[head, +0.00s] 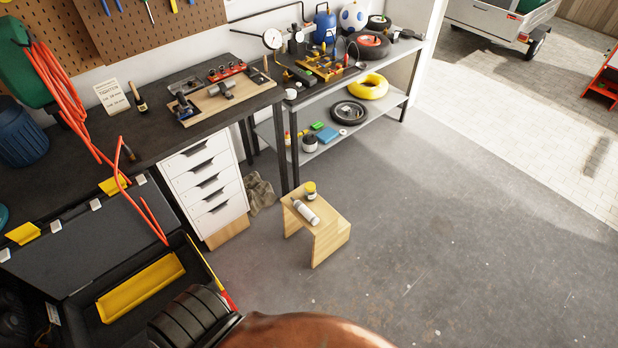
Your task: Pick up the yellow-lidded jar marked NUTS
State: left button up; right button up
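A small jar with a yellow lid (310,187) stands upright on a light wooden step stool (330,236) on the floor, near the middle of the view. Any marking on the jar is too small to read. A white cylinder, like a bottle or can (306,212), lies on its side on the stool top, just in front of the jar. Neither of my grippers is in view.
A white drawer unit (205,185) stands left of the stool under a dark workbench (75,150). A metal shelf (335,140) stands behind it. An open black toolbox (90,245) is at lower left. The floor (460,240) to the right is clear.

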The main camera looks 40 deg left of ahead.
aim_at(310, 191)
jog(key=u, duration=0.55)
jog(key=i, duration=1.1)
jog(key=u, duration=1.55)
jog(key=i, duration=0.6)
jog(key=u, duration=0.4)
